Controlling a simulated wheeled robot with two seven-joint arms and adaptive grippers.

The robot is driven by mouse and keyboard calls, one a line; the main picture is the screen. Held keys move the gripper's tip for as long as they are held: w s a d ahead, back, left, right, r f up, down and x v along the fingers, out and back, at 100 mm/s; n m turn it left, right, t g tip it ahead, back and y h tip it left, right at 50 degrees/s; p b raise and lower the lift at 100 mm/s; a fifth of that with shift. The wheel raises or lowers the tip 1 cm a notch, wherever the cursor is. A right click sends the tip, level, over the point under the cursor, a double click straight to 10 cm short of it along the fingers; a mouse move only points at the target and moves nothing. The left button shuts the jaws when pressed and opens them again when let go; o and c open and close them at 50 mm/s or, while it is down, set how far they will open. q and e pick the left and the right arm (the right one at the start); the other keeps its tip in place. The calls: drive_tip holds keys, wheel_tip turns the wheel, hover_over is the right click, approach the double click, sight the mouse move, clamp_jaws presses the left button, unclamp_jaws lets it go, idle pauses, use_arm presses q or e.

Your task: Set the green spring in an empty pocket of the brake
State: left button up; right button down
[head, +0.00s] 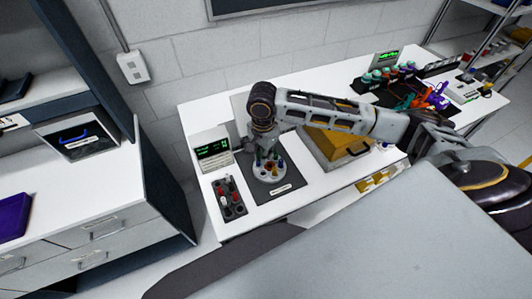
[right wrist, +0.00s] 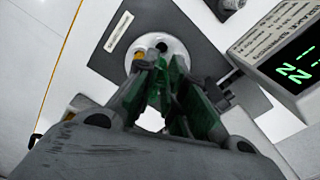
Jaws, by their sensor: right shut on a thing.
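The brake (head: 261,175) is a round white disc with pockets, on a dark grey mat. In the right wrist view the brake (right wrist: 172,46) shows a dark, empty-looking pocket and a yellow piece near its rim; my fingers hide its near side. My right gripper (head: 265,157) points down right over the brake. In the right wrist view, the right gripper (right wrist: 162,72) is shut on the green spring (right wrist: 157,96), which is mostly hidden between green-toned fingers. I cannot tell whether the spring touches the brake. My left gripper is not in view.
A dark rack (head: 240,207) with red and white pieces stands left of the mat (head: 289,190). A display box (head: 211,149) with green digits stands behind it. A yellow-brown case (head: 335,145) lies to the right, under my forearm. The table's front edge is close.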

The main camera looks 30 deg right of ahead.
drive_tip(key=shift+w, duration=0.1)
drive_tip(key=shift+a+n, duration=0.15)
drive_tip(key=shift+n, duration=0.45)
drive_tip(key=shift+f, duration=0.15)
drive_tip(key=shift+f, duration=0.9)
drive_tip(key=shift+f+b, duration=0.95)
drive_tip(key=shift+b, duration=0.85)
drive_tip(key=shift+f+b, duration=0.55)
drive_tip(key=shift+b, duration=0.65)
drive_tip(key=shift+r, duration=0.1)
drive_tip(key=shift+p, duration=0.3)
drive_tip(key=shift+p, duration=0.6)
